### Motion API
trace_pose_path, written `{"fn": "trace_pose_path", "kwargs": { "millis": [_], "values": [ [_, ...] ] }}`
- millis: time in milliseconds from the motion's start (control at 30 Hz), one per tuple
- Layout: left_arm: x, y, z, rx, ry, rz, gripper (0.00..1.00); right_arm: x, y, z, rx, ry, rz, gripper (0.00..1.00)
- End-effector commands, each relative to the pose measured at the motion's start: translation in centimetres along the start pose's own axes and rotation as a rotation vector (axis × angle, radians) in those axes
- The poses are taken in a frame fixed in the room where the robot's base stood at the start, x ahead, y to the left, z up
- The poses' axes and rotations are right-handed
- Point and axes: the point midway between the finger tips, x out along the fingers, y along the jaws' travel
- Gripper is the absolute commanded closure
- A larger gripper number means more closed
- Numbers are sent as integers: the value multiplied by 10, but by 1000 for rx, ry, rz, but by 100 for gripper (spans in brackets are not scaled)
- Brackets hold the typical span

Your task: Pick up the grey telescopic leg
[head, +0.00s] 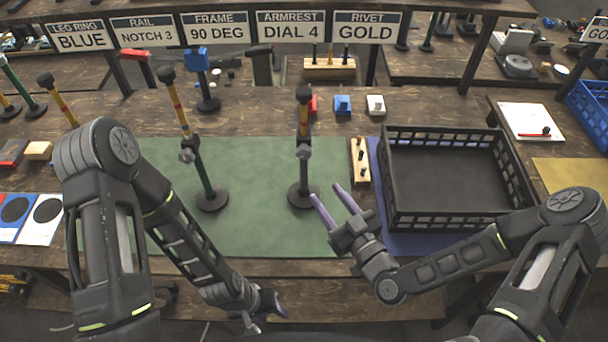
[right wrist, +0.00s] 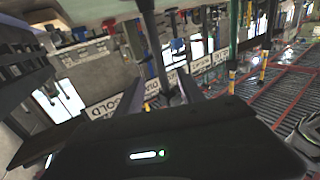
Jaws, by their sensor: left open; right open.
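The grey telescopic leg (head: 304,165) stands upright on a round dark base on the green mat (head: 258,160), with a yellow and red upper part and a grey collar. My right gripper (head: 328,191) is open and empty, just right of the leg's base, its fingers pointing toward the leg. In the right wrist view the grey leg (right wrist: 149,35) shows beyond and between the open fingers (right wrist: 158,92); contact is not visible. A similar leg with a green lower tube (head: 204,172) stands to the left on the mat. My left gripper (head: 268,304) is open and empty near the table's front edge.
A black crate (head: 450,222) stands right of the mat, close to my right forearm. A small wooden block with dark pegs (head: 360,160) lies between leg and crate. Red, blue (head: 343,105) and white small parts sit behind. The mat between both legs is clear.

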Motion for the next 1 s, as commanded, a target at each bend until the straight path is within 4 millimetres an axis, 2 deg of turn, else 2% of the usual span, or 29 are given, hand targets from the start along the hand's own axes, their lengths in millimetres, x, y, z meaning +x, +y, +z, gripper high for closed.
{"fn": "trace_pose_path", "kwargs": {
  "millis": [233, 600, 1000],
  "values": [
    [0, 0, 0, 0, 0, 0, 55, 8, 0, 0, 1, 0, 0, 55],
    [0, 0, 0, 0, 0, 0, 55, 64, 0, 0, 2, 0, 0, 55],
    [0, 0, 0, 0, 0, 0, 55, 70, 1, 0, 2, -1, 1, 55]
  ]
}}
